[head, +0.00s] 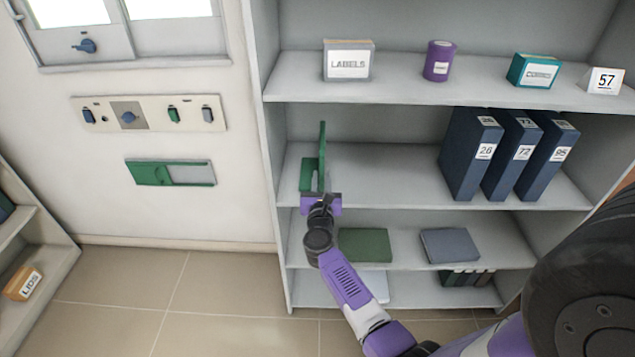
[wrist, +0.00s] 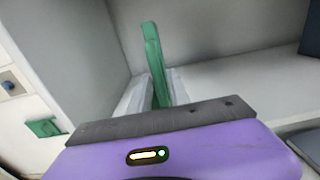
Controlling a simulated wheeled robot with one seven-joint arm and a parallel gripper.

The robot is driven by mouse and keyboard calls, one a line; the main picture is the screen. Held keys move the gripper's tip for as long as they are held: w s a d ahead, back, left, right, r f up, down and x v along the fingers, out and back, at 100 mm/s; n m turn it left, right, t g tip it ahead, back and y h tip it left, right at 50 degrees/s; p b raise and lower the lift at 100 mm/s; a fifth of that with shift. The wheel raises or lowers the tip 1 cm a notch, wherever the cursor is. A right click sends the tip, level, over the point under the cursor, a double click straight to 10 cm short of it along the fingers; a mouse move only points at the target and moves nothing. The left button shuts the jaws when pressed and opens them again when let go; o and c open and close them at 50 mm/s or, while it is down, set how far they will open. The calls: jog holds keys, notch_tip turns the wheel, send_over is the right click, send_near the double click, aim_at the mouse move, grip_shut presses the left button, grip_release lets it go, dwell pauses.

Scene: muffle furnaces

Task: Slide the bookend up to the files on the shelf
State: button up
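The green bookend (head: 322,158) stands upright on the left part of the middle shelf, its base plate (head: 308,174) on the shelf board. Three blue files (head: 516,155) stand on the same shelf to the right, with a wide gap between them and the bookend. My gripper (head: 321,190) is at the front of the bookend. In the wrist view, the two pale fingers (wrist: 158,92) lie close on either side of the bookend's upright plate (wrist: 153,50) and appear shut on it. The plate's lower part is hidden by my gripper.
The shelf board (head: 390,180) between bookend and files is clear. The upper shelf holds a LABELS box (head: 348,65), a purple can (head: 438,62) and a teal box (head: 533,71). The lower shelf holds a green box (head: 365,245) and a grey-blue box (head: 450,246). The cabinet's side wall (head: 265,130) is left.

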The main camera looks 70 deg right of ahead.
grip_shut()
jog(key=shift+s+d, duration=0.75)
jog(key=shift+s, duration=1.1)
jog(key=shift+s+d, duration=0.8)
jog(key=shift+s, duration=1.1)
jog(key=shift+s+d, duration=0.75)
jog(key=shift+s, duration=1.1)
jog(key=shift+s+b, duration=0.1)
jog(key=shift+b, duration=0.2)
jog(key=shift+s+d+b, duration=0.25)
jog(key=shift+s+d, duration=0.5)
jog(key=shift+s, duration=1.05)
jog(key=shift+s+d+b, duration=0.2)
jog(key=shift+s+d, duration=0.6)
jog(key=shift+s, duration=1.05)
jog(key=shift+s+d+b, duration=0.25)
jog(key=shift+s+d, duration=0.5)
jog(key=shift+s, duration=1.05)
jog(key=shift+s+d+b, duration=0.2)
jog(key=shift+s+d, duration=0.55)
jog(key=shift+s, duration=1.1)
jog(key=shift+s+d+b, duration=0.2)
jog(key=shift+s+d, duration=0.6)
jog(key=shift+s, duration=1.05)
jog(key=shift+s+d+b, duration=0.2)
jog(key=shift+s+d, duration=0.55)
jog(key=shift+s, duration=1.1)
jog(key=shift+s, duration=0.1)
